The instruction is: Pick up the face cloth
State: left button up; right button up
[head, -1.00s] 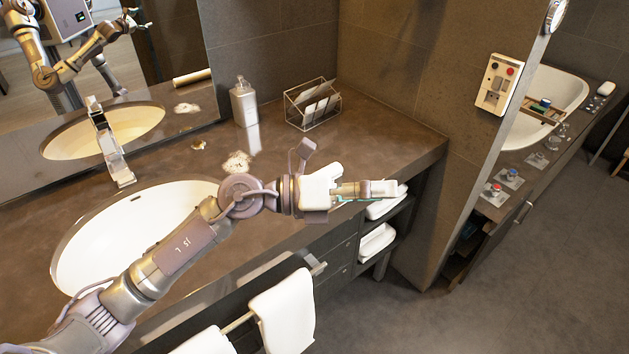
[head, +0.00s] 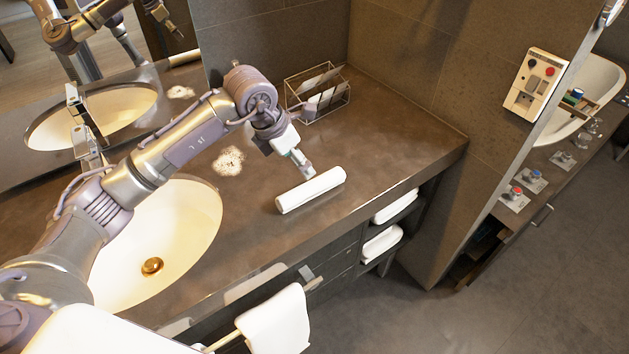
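A rolled white cloth (head: 311,191), which looks like the face cloth, lies on the brown vanity counter (head: 385,150) near its front edge. My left gripper (head: 307,170) points down just behind the roll, with its fingertips close to the roll's far side. I cannot tell whether they touch it, or whether the fingers are open or shut. The roll lies flat on the counter. My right gripper is not in view.
A wire rack (head: 318,97) stands behind the gripper near the wall. A sponge-like thing (head: 228,161) lies left of the cloth, beside the sink basin (head: 190,235). White towels (head: 382,243) fill shelves below; another towel (head: 275,320) hangs in front. The counter right of the roll is clear.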

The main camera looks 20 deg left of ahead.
aim_at(310, 183)
pick_arm(q)
jog(key=x, duration=0.3)
jog(key=shift+s, duration=0.2)
jog(key=shift+p+x, duration=0.35)
jog(key=shift+x, duration=0.45)
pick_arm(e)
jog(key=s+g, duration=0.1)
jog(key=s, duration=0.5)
pick_arm(q)
jog(key=shift+w+d+f, duration=0.15)
jog(key=shift+w+f, duration=0.25)
jog(key=shift+f, duration=0.1)
jog(key=shift+s+d+f+p, duration=0.1)
jog(key=shift+d+f+p, duration=0.05)
jog(key=shift+f+p, duration=0.35)
jog(key=shift+s+d+f+p, duration=0.1)
jog(key=shift+d+f+p, duration=0.1)
jog(key=shift+f+p, duration=0.25)
jog(key=shift+x, duration=1.6)
jog(key=c, duration=1.2)
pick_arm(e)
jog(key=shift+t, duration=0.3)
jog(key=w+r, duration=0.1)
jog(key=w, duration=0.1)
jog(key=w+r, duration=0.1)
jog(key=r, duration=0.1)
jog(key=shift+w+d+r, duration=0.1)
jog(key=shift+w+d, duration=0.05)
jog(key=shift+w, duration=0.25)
